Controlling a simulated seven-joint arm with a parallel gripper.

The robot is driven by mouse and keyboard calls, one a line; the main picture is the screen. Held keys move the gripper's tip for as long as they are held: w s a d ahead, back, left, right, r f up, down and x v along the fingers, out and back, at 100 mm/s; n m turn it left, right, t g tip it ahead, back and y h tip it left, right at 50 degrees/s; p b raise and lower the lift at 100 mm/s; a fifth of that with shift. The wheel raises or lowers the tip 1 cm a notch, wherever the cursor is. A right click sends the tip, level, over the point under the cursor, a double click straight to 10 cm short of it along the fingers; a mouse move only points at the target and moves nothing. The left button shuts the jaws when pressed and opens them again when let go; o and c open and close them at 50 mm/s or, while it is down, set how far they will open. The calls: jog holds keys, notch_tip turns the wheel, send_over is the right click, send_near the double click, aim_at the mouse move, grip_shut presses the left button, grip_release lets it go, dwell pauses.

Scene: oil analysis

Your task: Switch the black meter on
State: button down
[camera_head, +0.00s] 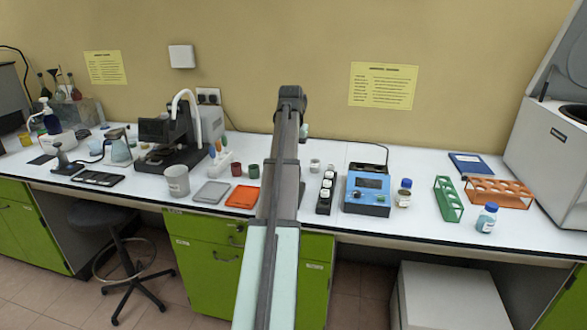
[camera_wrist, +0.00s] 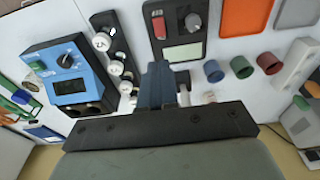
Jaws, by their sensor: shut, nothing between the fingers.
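The black meter (camera_wrist: 171,44) lies on the bench in the wrist view. It has a red switch (camera_wrist: 158,27), a grey round knob (camera_wrist: 193,22) and a pale blank-looking display (camera_wrist: 183,53). In the head view my arm hides it. My gripper (camera_wrist: 158,70) is shut and empty in the wrist view. Its fingertips show just below the meter's display end in the picture, apart from the red switch. I cannot tell their height above the bench. In the head view the fingers are hidden behind my arm.
A black rack of white-capped vials (camera_head: 327,192) and a blue instrument (camera_head: 367,192) stand right of my arm. An orange tray (camera_head: 242,197), a grey tray (camera_head: 212,192) and small red and green cups (camera_head: 237,169) are on its left. The wall is behind.

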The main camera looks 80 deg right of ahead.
jog(key=f, duration=0.4)
jog(key=d+f, duration=0.1)
jog(key=f, duration=0.8)
jog(key=shift+d, duration=0.4)
